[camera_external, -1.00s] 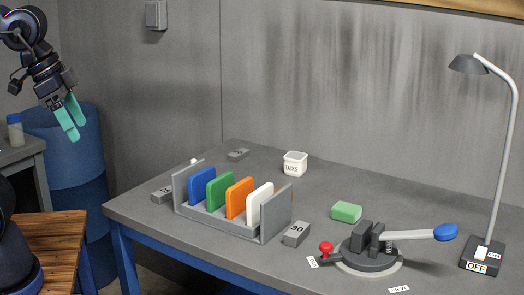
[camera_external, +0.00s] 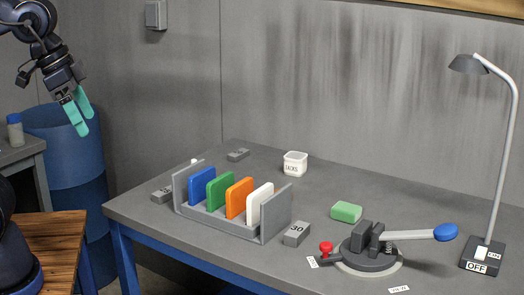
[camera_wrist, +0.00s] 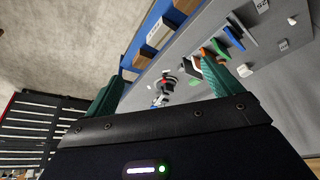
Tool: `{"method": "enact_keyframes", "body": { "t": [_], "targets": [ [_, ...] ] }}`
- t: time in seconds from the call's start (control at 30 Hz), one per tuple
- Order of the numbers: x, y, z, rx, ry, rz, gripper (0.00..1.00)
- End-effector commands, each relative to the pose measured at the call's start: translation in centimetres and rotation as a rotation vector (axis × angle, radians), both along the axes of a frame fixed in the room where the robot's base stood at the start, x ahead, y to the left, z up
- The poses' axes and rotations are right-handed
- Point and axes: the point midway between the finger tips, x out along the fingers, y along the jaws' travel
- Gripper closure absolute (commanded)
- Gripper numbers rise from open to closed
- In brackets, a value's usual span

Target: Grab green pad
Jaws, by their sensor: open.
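A green pad (camera_external: 219,192) stands upright in a grey slotted rack (camera_external: 275,221), between a blue pad (camera_external: 202,186) and an orange pad (camera_external: 239,198); a white pad (camera_external: 259,204) stands at the right end. A separate green block (camera_external: 346,212) lies flat on the table, right of the rack. My gripper (camera_external: 84,125) is open and empty, with teal fingers, high at the left and well away from the rack. In the wrist view, the upright pads show small beyond the right finger, with the blue pad (camera_wrist: 234,38) clearest; the finger partly covers this area.
The grey table (camera_external: 150,208) carries a clamp-like device (camera_external: 370,258) with a blue-tipped lever, a block marked 30 (camera_external: 296,234), a white tub (camera_external: 295,164) and a lamp (camera_external: 497,150). A blue barrel (camera_external: 75,165) stands below my gripper.

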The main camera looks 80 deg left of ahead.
Motion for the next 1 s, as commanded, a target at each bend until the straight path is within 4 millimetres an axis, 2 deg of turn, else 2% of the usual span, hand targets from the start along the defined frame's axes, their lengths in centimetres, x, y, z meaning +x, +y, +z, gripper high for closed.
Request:
{"method": "enact_keyframes", "body": {
  "t": [0.3,0.53,0.77,1.0],
  "targets": [
    [8.6,1.0,3.3,-0.034,0.056,0.096,0.09],
    [15.3,2.0,4.5,-0.056,0.094,0.172,0.09],
    [22.3,3.3,4.5,-0.077,0.132,0.246,0.09],
    [29.6,4.9,3.2,-0.094,0.171,0.326,0.09]
  ]
}}
